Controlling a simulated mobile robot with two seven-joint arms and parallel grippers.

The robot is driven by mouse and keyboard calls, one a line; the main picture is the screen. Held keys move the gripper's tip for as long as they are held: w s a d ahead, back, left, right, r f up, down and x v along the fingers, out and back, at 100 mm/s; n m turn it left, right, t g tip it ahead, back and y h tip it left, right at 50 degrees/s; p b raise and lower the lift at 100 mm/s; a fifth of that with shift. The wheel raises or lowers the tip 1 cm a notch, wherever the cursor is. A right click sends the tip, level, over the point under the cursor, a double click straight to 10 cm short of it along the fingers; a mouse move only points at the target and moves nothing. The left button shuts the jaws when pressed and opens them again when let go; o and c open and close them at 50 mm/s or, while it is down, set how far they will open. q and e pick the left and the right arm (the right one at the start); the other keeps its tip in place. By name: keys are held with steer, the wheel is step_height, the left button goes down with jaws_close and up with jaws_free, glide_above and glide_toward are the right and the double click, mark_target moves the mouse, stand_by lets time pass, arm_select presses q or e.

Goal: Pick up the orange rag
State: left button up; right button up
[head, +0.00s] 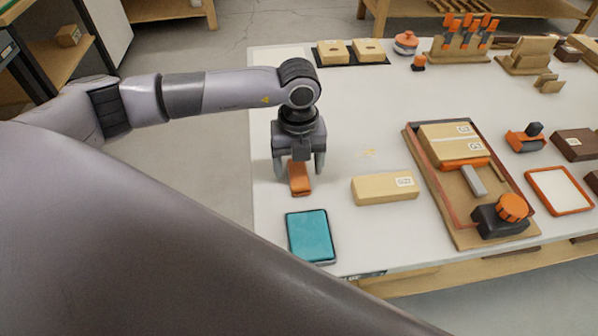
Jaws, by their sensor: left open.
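The orange rag (300,180) is a small folded piece lying on the white table near its left side. My left gripper (299,171) points down over it, with its jaws open. One finger is to the left of the rag and the other is at its right; the rag's far end is hidden under the gripper. I cannot tell whether the fingers touch it. My right gripper is not in view.
A teal pad (311,236) lies nearer the table's front edge. A tan box (385,189) sits to the right of the rag. A wooden tray (413,152) with boxes and tools stands farther right. The white table (360,115) is clear behind the rag.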

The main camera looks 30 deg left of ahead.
mark_target(299, 172)
arm_select(q)
steer(key=shift+f, duration=0.75)
steer(key=c, duration=1.1)
steer(key=shift+r, duration=0.15)
step_height(299, 172, up, 20)
steer(key=shift+f, duration=0.1)
